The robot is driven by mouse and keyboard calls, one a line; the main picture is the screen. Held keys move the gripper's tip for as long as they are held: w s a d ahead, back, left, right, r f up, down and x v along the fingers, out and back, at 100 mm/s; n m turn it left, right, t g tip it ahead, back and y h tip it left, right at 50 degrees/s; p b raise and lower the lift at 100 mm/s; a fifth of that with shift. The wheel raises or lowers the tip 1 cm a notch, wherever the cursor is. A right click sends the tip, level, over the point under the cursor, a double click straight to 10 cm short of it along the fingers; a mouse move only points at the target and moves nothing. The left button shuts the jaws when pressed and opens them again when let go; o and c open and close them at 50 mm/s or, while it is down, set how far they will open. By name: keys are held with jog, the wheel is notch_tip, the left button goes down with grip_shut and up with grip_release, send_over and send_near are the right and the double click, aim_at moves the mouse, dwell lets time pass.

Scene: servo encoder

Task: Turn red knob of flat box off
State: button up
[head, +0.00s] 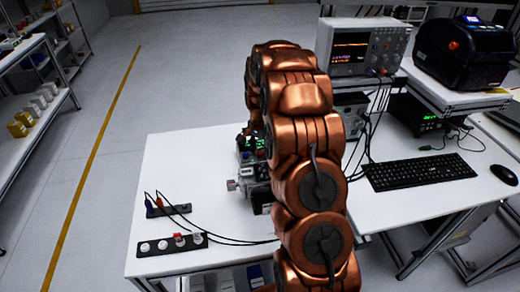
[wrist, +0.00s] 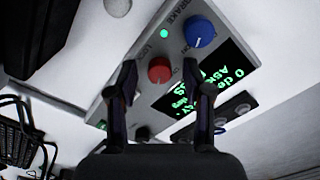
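The grey flat box (wrist: 140,52) fills the middle of the wrist view, tilted in the picture. Its red knob (wrist: 160,70) is near the middle, with a blue knob (wrist: 200,31) above right. A green light (wrist: 164,33) is lit, and a dark display (wrist: 222,88) shows green text. My gripper (wrist: 160,66) is open, its fingers to the left and right of the red knob in the picture. I cannot tell whether they touch it. In the head view, the box (head: 251,149) shows partly on the white table; my arm hides much of it.
A black strip with several knobs or buttons (head: 152,246) lies at the table's front left, with a smaller cabled strip (head: 168,210) behind it. A keyboard (head: 418,171), an oscilloscope (head: 352,45) and a black printer (head: 460,52) stand right.

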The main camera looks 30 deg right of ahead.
grip_shut()
jog(key=shift+f+n+b, duration=0.15)
jog(key=shift+n+b, duration=0.25)
jog(key=shift+b, duration=0.3)
jog(key=shift+f+n+b, duration=0.1)
jog(key=shift+n+b, duration=0.5)
jog(key=shift+b, duration=0.35)
jog(key=n+b, duration=0.2)
jog(key=b, duration=0.1)
jog(key=shift+n, duration=0.3)
jog(key=n+b, duration=0.3)
jog(key=shift+r+n+b, duration=0.15)
jog(key=shift+n+b, duration=0.35)
jog(key=shift+n, duration=0.55)
jog(key=shift+r+n+b, duration=0.1)
jog(key=shift+n+b, duration=0.35)
jog(key=shift+n, duration=0.6)
